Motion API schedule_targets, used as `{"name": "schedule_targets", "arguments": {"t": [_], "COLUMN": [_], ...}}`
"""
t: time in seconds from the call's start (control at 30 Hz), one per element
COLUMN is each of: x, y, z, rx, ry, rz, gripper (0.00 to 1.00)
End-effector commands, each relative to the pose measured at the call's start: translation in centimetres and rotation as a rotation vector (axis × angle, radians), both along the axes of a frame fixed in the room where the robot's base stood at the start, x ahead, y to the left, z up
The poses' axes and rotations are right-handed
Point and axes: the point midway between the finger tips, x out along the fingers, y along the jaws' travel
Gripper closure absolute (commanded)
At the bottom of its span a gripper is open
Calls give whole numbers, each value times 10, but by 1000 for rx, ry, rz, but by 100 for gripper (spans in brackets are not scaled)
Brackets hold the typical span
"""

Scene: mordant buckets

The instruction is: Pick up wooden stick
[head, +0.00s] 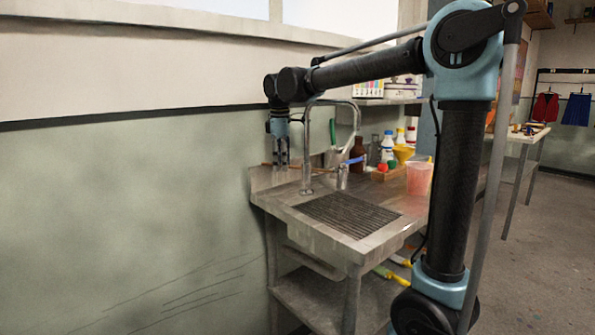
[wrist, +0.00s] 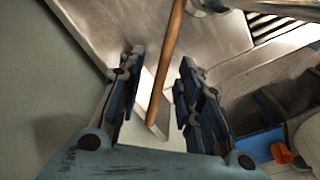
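The wooden stick (wrist: 172,55) is a thin brown rod in the wrist view. It runs from the top edge down into the space between my gripper's fingers, and its near end shows there. My gripper (wrist: 161,60) is open, with one blue-black finger on each side of the stick. I see a gap on both sides, so the fingers do not appear closed on it.
The metal sink unit (head: 285,207) has a curved tap (head: 307,140) close to my gripper and a ribbed drainer (head: 350,214) in front. A pink translucent cup (head: 419,179) and several bottles stand to the right. The green wall (head: 130,210) is close on the left.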

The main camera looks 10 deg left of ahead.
Motion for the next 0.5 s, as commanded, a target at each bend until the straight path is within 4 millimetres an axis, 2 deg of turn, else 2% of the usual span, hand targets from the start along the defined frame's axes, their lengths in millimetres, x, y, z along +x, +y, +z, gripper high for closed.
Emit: {"name": "schedule_targets", "arguments": {"t": [0.07,0.23,0.5], "x": [0,0,-1], "y": [0,0,1], "z": [0,0,0], "rx": [0,0,0], "ry": [0,0,0], "rz": [0,1,2], "gripper": [68,98,100]}}
